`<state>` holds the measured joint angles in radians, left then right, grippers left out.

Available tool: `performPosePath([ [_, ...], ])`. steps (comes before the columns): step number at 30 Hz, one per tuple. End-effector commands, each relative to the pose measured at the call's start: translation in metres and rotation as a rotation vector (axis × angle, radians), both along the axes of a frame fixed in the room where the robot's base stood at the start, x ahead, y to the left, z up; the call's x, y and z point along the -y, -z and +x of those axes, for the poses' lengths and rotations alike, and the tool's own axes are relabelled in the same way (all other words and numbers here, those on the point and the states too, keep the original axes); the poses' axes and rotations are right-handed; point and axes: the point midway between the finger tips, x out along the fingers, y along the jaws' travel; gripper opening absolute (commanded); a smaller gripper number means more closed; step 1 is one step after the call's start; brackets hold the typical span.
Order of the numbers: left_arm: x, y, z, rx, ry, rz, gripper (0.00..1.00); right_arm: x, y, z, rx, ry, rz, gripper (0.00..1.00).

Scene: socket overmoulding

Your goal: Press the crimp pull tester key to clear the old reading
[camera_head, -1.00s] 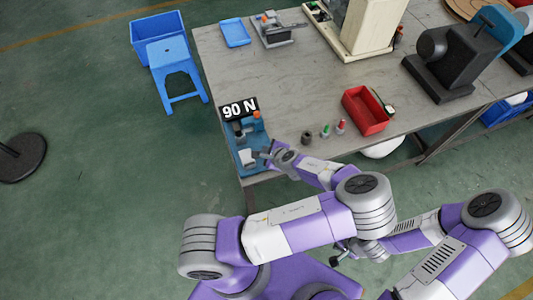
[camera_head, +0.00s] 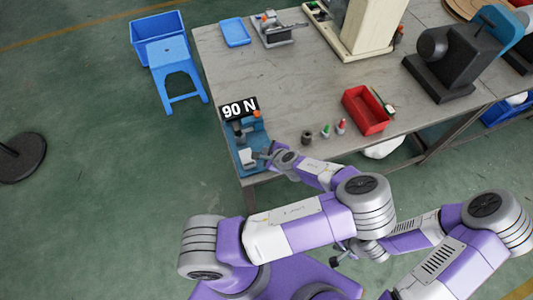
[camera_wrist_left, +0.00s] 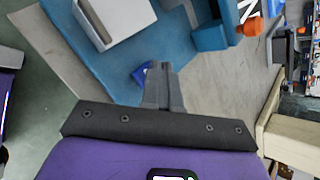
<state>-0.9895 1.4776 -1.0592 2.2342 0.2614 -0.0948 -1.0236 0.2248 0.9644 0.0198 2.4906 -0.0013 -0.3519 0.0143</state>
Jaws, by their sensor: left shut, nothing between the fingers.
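The crimp pull tester (camera_head: 233,133) sits at the table's near left corner, with a blue base, a grey-white block and an orange part. Its black display (camera_head: 238,107) reads 90 N. My left gripper (camera_head: 264,153) is shut and empty at the tester's right side. In the left wrist view the closed fingers (camera_wrist_left: 160,82) are over the edge of the blue base (camera_wrist_left: 130,60). A small dark blue piece (camera_wrist_left: 142,73), possibly the key, shows partly behind the fingertips; contact cannot be told. My right gripper (camera_head: 342,255) is low in front of the table, its jaws unclear.
A blue tray (camera_head: 235,32) and a grey device (camera_head: 277,33) are at the back. A blue stool (camera_head: 174,65) stands left of the table. The table's middle is clear.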

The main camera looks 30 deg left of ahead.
Motion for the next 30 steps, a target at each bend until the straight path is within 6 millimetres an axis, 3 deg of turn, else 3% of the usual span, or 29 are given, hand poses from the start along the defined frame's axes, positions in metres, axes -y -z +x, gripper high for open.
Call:
performPosePath([
  [30, 0.000, 0.011, 0.000, 0.000, 0.001, -0.001, 0.00, 0.000, 0.006, 0.000, 0.000, 0.000, 0.000, 0.43],
])
